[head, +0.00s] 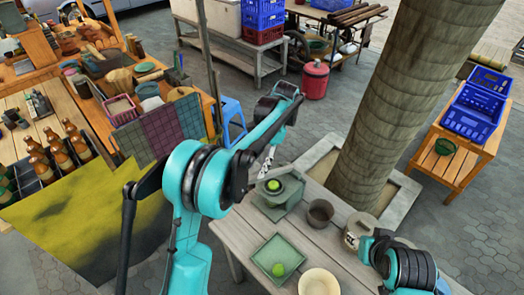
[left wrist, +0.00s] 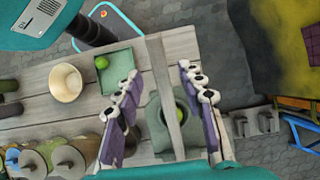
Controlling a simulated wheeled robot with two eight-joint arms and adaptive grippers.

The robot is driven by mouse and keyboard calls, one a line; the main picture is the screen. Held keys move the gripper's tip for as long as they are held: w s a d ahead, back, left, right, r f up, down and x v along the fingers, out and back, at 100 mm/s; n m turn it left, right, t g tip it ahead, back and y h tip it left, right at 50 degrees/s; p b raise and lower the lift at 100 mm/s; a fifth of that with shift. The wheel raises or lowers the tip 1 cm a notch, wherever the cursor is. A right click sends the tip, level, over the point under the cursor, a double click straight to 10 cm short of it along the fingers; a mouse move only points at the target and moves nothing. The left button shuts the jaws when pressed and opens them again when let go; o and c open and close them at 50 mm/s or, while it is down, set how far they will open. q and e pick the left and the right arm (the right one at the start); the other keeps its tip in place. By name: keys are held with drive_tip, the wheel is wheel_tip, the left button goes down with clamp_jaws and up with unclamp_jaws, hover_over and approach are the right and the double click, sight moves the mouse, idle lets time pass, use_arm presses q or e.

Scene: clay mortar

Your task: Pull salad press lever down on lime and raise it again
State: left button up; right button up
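The green press (head: 284,196) stands on the wooden table, with a lime (head: 273,185) in its bowl. In the left wrist view, the press (left wrist: 157,118) and its lime (left wrist: 183,116) lie beyond my fingers. My left gripper (left wrist: 159,70) is open, with a finger on either side of a long pale bar (left wrist: 164,85), which appears to be the press lever. I see gaps on both sides of the bar. In the head view, my left gripper (head: 266,162) is at the press's back left, partly hidden by my arm. My right arm is at the lower right; its gripper is not visible.
A square green tray (head: 268,252) holds another lime (head: 278,270). A pale bowl (head: 318,283), a brown pot (head: 320,212) and a jar (head: 357,231) stand on the same table (head: 238,232). A thick trunk (head: 405,90) rises just behind the table.

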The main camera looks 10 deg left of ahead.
use_arm(q)
drive_tip(key=v, duration=0.8)
drive_tip(key=shift+w+r, duration=0.15)
drive_tip(key=shift+r, duration=0.1)
drive_tip(key=shift+d, duration=0.1)
